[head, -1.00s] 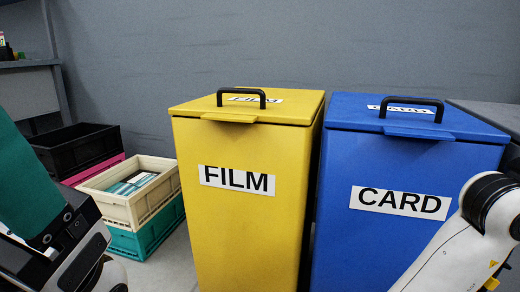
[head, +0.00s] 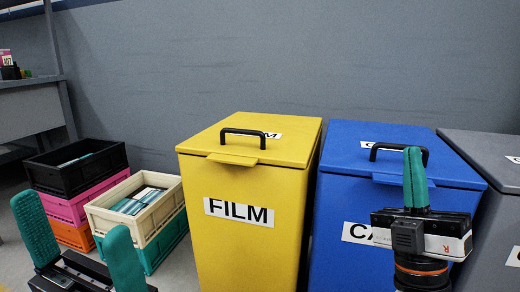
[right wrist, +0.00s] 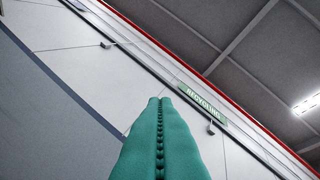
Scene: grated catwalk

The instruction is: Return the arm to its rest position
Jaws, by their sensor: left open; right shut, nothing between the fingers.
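My left gripper (head: 80,250) is at the lower left in the head view, its two green fingers apart with nothing between them. My right gripper (head: 414,178) points upward in front of the blue bin marked CARD, covering part of its label. Its green fingers are pressed together and empty. The right wrist view shows the shut fingers (right wrist: 160,140) pointing up toward the wall and ceiling. Neither gripper visibly holds anything.
A yellow FILM bin (head: 245,245), a blue bin (head: 345,200) and a grey bin (head: 490,160) stand in a row, lids shut. At left are a cream crate (head: 160,205) on a teal one and a black crate (head: 75,165) on pink and orange ones. A grey shelf (head: 30,105) stands behind.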

